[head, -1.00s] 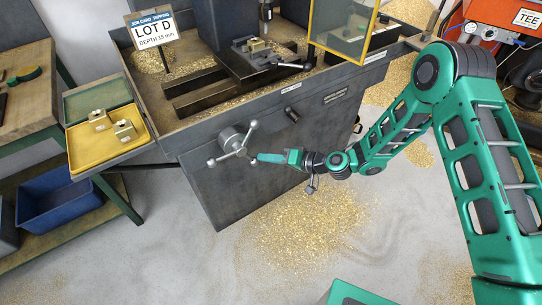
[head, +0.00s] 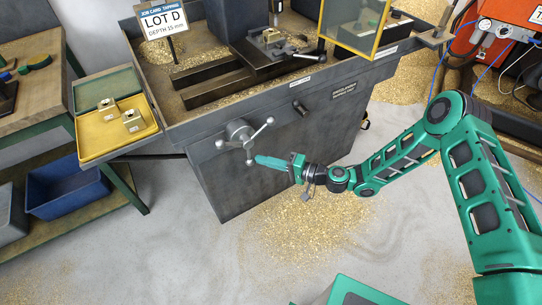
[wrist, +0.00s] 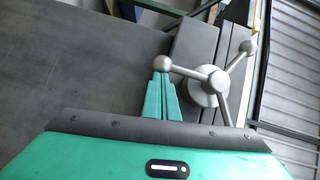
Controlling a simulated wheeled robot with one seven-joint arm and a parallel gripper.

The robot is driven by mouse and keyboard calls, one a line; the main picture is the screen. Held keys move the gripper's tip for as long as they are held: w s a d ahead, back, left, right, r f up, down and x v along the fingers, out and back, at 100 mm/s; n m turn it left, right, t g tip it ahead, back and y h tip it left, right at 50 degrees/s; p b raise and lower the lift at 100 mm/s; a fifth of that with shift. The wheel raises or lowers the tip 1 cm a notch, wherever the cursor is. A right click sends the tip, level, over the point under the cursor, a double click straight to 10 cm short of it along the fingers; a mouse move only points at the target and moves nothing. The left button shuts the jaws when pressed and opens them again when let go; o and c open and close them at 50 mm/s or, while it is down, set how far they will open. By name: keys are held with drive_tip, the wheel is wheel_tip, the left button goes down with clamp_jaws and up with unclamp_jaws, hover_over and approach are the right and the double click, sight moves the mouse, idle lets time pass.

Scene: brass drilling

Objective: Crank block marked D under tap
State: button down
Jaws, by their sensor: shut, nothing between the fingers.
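The three-spoked crank (head: 240,134) with ball knobs is on the front of the grey drilling bench. My gripper (head: 257,160) is shut and empty, its fingertips at the crank's lowest knob. In the wrist view the fingertips (wrist: 162,78) sit right at a ball knob (wrist: 162,63) of the crank; I cannot tell if they touch. A brass block (head: 272,36) sits in the vise below the tap spindle (head: 276,6). Two more brass blocks, one nearer (head: 132,119) and one farther (head: 107,106), stand on the yellow tray. I cannot read a mark on the block in the vise.
A job card (head: 162,21) reads LOT D, depth 15 mm. A yellow-framed guard (head: 351,45) stands right of the vise. A blue bin (head: 66,188) is on the low shelf at left. Brass chips lie on the floor, which is otherwise clear before the bench.

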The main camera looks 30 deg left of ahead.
drive_tip(key=shift+s+a+f+m+y, duration=0.25)
drive_tip(key=shift+s+a+m+y, duration=0.15)
drive_tip(key=shift+s, duration=0.3)
drive_tip(key=shift+s+a+f+m+y, duration=0.2)
drive_tip(key=shift+s+a+m+y, duration=0.1)
drive_tip(key=shift+s+a+m, duration=0.3)
drive_tip(key=shift+s+d, duration=0.1)
drive_tip(key=shift+d, duration=0.05)
drive_tip(key=w+d+f, duration=0.1)
drive_tip(key=w+d, duration=0.3)
drive_tip(key=d, duration=0.8)
drive_tip(key=shift+d+f, duration=0.15)
drive_tip(key=shift+d, duration=0.1)
